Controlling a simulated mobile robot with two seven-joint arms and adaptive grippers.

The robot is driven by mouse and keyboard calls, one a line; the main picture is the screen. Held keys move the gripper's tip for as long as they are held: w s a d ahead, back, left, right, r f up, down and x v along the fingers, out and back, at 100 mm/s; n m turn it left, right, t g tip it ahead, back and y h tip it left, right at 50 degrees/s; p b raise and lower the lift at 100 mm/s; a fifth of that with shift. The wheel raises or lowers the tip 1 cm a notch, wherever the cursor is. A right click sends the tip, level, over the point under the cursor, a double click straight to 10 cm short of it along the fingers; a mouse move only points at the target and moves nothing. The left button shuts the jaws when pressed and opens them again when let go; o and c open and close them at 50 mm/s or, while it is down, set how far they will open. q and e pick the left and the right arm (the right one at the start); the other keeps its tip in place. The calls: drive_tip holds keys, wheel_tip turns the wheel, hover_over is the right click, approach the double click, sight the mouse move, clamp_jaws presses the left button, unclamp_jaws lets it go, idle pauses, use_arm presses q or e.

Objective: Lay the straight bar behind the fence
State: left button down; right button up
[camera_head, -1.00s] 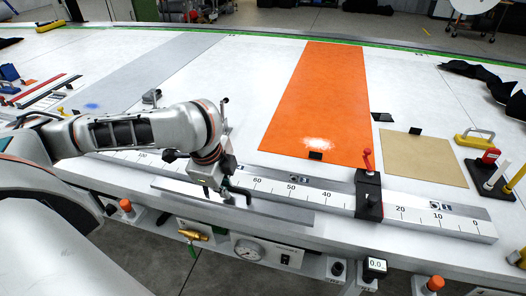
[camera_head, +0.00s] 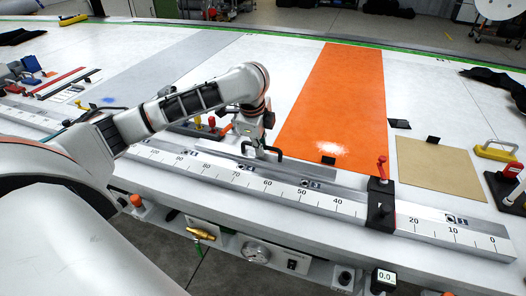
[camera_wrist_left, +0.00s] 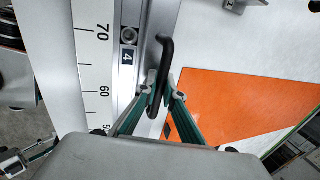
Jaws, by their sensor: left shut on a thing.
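The straight bar (camera_head: 304,171) is a long, thin silvery bar with a black handle. It lies lengthwise along the far side of the fence (camera_head: 338,206), the long metal rail with a number scale. My left gripper (camera_head: 263,153) is above the bar, shut on its black handle. The left wrist view shows the fingers (camera_wrist_left: 161,92) around the handle (camera_wrist_left: 165,48), with the fence scale (camera_wrist_left: 95,72) to the left of the bar. I cannot tell whether the bar touches the fence or table.
An orange sheet (camera_head: 340,105) lies just behind the bar's right part. A black stop with a red lever (camera_head: 381,205) straddles the fence to the right. A tan sheet (camera_head: 438,168) lies farther right.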

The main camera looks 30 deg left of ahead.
sight(259, 159)
use_arm(q)
drive_tip(key=shift+w+a, duration=0.25)
drive_tip(key=shift+w, duration=0.85)
drive_tip(key=shift+f, duration=1.7)
use_arm(e)
drive_tip(key=shift+s+d, duration=0.1)
drive_tip(key=shift+d, duration=0.2)
use_arm(q)
drive_tip(key=shift+f, duration=0.1)
drive_tip(key=c, duration=2.2)
unclamp_jaws()
drive_tip(key=shift+s, duration=0.1)
drive_tip(key=shift+o, duration=0.2)
use_arm(e)
drive_tip(key=shift+a, duration=0.1)
drive_tip(key=shift+a, duration=0.1)
use_arm(q)
drive_tip(key=v, duration=1.2)
use_arm(e)
drive_tip(key=shift+f, duration=0.1)
